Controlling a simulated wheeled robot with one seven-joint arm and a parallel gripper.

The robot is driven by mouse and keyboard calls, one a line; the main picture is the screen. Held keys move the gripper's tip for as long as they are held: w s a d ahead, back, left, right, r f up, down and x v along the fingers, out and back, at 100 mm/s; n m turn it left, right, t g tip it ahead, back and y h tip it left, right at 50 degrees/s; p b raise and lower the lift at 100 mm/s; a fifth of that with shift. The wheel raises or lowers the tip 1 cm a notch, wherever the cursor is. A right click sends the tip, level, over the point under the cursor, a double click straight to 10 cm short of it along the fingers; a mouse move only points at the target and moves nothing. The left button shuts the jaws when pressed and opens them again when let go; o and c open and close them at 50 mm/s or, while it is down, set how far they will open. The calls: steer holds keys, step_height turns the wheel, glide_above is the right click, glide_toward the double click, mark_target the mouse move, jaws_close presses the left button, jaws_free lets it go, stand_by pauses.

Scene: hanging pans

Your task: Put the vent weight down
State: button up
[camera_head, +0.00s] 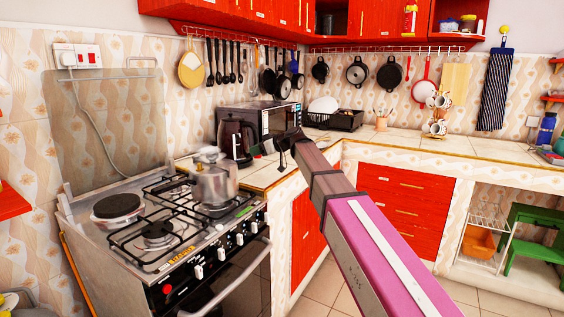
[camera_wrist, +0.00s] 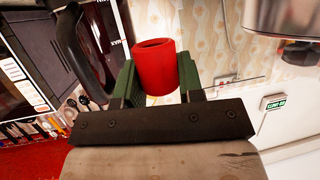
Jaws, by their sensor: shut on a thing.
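The vent weight (camera_wrist: 155,65) is a small red cylinder with a hollow open end, in the wrist view. My gripper (camera_wrist: 158,76) is shut on it, with one green finger on each side. In the head view my gripper (camera_head: 259,150) is in the air beside the dark kettle, to the right of the steel pressure cooker. The vent weight cannot be made out there. The pressure cooker (camera_head: 214,183) stands on a back burner of the stove. Part of its steel body (camera_wrist: 280,18) shows at the top right of the wrist view.
The dark kettle (camera_head: 236,140) stands on the tiled counter (camera_head: 405,150), close to my gripper. The microwave (camera_head: 268,118) is behind it. A black dish rack (camera_head: 345,120) stands in the corner. Counter to the right of the rack has bare room. The stove (camera_head: 150,245) has free burners.

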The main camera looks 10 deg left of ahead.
mark_target(258, 180)
step_height(258, 180, down, 10)
steer(key=shift+r, duration=0.25)
stand_by(0.4)
